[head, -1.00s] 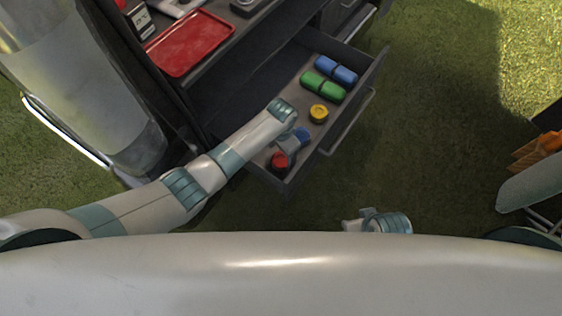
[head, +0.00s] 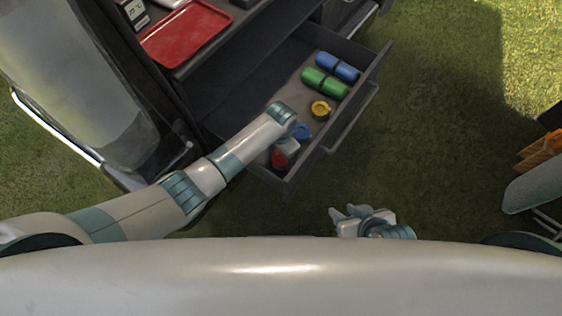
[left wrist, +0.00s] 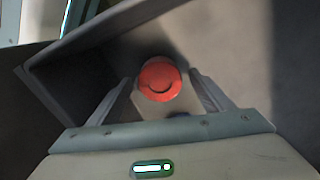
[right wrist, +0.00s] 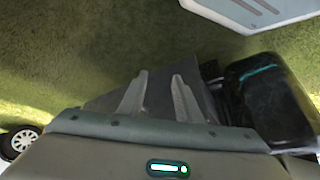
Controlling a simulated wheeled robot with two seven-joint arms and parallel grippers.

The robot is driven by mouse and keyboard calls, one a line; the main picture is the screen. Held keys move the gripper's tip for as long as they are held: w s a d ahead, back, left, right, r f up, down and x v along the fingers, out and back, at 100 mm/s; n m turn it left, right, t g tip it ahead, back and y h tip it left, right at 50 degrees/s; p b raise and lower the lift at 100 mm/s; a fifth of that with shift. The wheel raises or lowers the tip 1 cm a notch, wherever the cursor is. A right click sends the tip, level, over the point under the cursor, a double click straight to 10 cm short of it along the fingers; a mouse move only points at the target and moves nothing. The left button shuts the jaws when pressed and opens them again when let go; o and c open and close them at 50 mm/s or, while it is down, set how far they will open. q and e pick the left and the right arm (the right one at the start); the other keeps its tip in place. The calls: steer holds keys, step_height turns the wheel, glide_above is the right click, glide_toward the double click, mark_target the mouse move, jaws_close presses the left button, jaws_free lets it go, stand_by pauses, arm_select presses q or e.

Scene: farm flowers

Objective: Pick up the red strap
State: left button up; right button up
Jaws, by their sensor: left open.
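The red strap (head: 279,159) is a small round roll in the near corner of the open drawer (head: 288,186). In the left wrist view the red strap (left wrist: 159,80) lies between and just beyond the fingers of my left gripper (left wrist: 165,90), which is open and empty. In the head view my left gripper (head: 288,148) is over the drawer, partly covering the strap. My right gripper (head: 345,217) is low over the grass, outside the drawer; in the right wrist view its fingers (right wrist: 158,92) are apart with nothing held.
The drawer also holds a blue roll (head: 301,132), a yellow roll (head: 320,108), green rolls (head: 324,83) and blue rolls (head: 337,67). A red tray (head: 186,37) lies on the cabinet top. The drawer walls stand close to my left gripper. Open grass lies right of the drawer.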

mark_target(281, 157)
arm_select(q)
steer(key=shift+f+b, duration=0.35)
steer(key=shift+f, duration=0.3)
arm_select(e)
steer(key=shift+w+a+r+t+y, duration=0.15)
steer(key=shift+w+a+t, duration=0.15)
steer(key=shift+a, duration=0.15)
steer(key=shift+w+a+r+t+y, duration=0.15)
steer(key=shift+w+a+t, duration=0.1)
steer(key=shift+a, duration=0.2)
arm_select(q)
steer(key=shift+c, duration=0.4)
steer(key=c, duration=1.2)
steer(key=shift+r, duration=0.1)
